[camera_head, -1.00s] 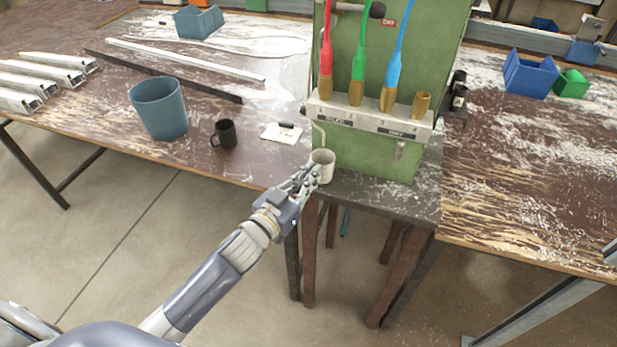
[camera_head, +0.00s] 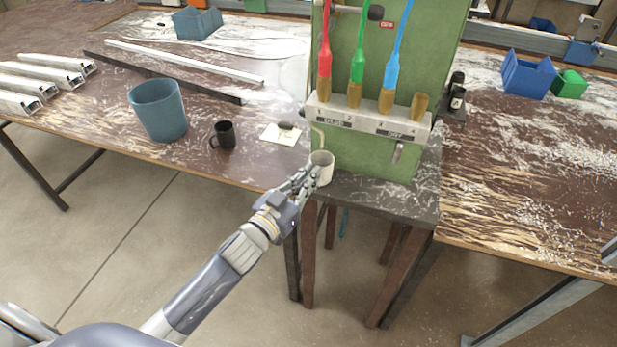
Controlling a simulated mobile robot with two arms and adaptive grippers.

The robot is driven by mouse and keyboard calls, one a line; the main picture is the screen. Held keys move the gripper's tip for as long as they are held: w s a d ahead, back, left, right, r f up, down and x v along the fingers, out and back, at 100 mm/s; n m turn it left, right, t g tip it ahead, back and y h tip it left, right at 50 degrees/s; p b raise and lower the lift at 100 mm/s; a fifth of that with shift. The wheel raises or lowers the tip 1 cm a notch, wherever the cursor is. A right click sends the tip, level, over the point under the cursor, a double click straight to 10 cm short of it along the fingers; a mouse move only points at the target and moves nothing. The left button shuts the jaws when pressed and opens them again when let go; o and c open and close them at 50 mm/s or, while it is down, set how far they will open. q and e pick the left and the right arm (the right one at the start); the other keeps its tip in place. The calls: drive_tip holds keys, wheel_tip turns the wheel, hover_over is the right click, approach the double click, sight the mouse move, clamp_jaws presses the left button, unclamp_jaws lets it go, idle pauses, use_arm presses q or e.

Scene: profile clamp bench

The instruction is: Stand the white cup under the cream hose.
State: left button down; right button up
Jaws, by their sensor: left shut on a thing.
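The white cup (camera_head: 323,161) stands upright at the left front corner of the small dark stand, close against the green machine. My left gripper (camera_head: 311,177) is shut on the cup from its lower left side. The cream hose (camera_head: 318,136) is a thin bent tube at the machine's left edge, and its lower end comes down just above and behind the cup's rim. I cannot tell whether the hose end is exactly over the cup's opening, or whether the cup's base rests fully on the stand. My right gripper is not in view.
The green machine (camera_head: 350,155) carries red, green and blue hoses. A black mug (camera_head: 224,134), a teal bucket (camera_head: 158,108) and a small white pad (camera_head: 276,135) are on the left bench. Blue (camera_head: 527,75) and green (camera_head: 570,84) bins sit on the right bench.

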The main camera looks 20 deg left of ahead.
use_arm(q)
drive_tip(key=shift+f, duration=0.2)
drive_tip(key=c, duration=1.7)
unclamp_jaws()
drive_tip(key=shift+s, duration=0.1)
drive_tip(key=p+v, duration=0.2)
drive_tip(key=v, duration=0.7)
drive_tip(key=shift+s+p, duration=0.3)
drive_tip(key=shift+s, duration=0.1)
drive_tip(key=shift+a, duration=0.15)
